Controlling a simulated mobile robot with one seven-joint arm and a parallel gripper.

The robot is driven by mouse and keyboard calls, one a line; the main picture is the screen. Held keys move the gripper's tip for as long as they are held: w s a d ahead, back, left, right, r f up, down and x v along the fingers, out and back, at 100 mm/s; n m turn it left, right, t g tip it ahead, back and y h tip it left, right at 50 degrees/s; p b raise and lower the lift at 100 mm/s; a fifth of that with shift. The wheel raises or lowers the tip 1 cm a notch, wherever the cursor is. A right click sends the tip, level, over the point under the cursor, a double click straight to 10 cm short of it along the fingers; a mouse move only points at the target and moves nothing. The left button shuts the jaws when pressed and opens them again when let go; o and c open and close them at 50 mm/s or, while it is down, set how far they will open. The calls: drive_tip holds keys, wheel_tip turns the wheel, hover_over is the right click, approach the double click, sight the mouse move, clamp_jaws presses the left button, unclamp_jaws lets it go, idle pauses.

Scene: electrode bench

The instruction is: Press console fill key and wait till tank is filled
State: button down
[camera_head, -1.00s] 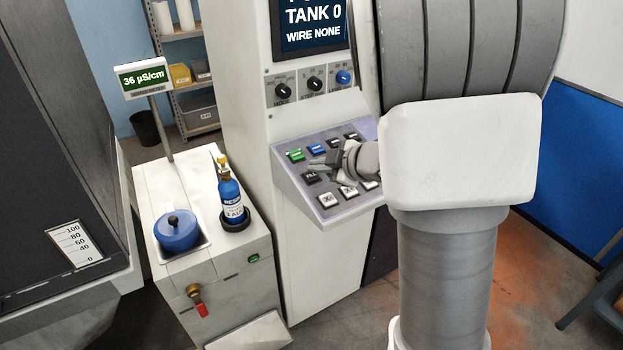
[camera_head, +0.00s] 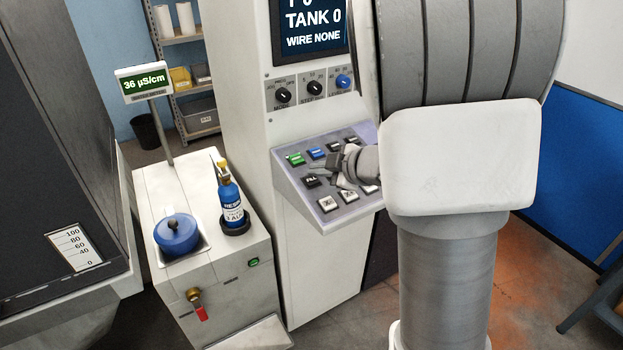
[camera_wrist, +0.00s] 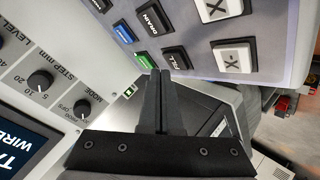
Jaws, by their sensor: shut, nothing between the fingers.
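The console keypad (camera_head: 289,187) slopes out below the screen, with green, blue, black and white keys. The black FILL key (camera_head: 311,181) is in its left part; it also shows in the wrist view (camera_wrist: 176,58). My gripper (camera_head: 316,170) is shut and empty, its fingertips close to the FILL key. In the wrist view my gripper (camera_wrist: 158,72) points at the panel, its tips just beside the FILL key; I cannot tell whether they touch it. The screen (camera_head: 313,22) reads TANK 0 and WIRE NONE. The tank (camera_head: 60,120) at the left has a 0 to 100 level scale (camera_head: 76,249).
Console knobs (camera_head: 283,95) sit above the keypad. A white cabinet (camera_head: 215,290) left of the console bears a blue lidded pot (camera_head: 177,235), a blue bottle (camera_head: 230,200) and a meter (camera_head: 145,83) reading 36 µS/cm. My arm hides the console's right side.

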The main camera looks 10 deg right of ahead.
sight(321, 191)
idle(0.8)
drive_tip(key=shift+w+f+b, duration=0.1)
drive_tip(key=shift+f+b, duration=0.2)
drive_tip(key=shift+f, duration=0.15)
drive_tip(key=shift+f+b, duration=0.3)
drive_tip(key=shift+f, duration=0.05)
idle(0.5)
idle(0.3)
drive_tip(key=shift+r+p, duration=0.75)
drive_tip(key=shift+r, duration=0.05)
drive_tip(key=r+p, duration=0.2)
drive_tip(key=s+r+p, duration=0.1)
drive_tip(key=r+p, duration=0.1)
drive_tip(key=r, duration=0.1)
drive_tip(key=shift+s+d+p, duration=0.1)
drive_tip(key=shift+d+p, duration=0.05)
drive_tip(key=shift+p, duration=0.25)
idle(0.3)
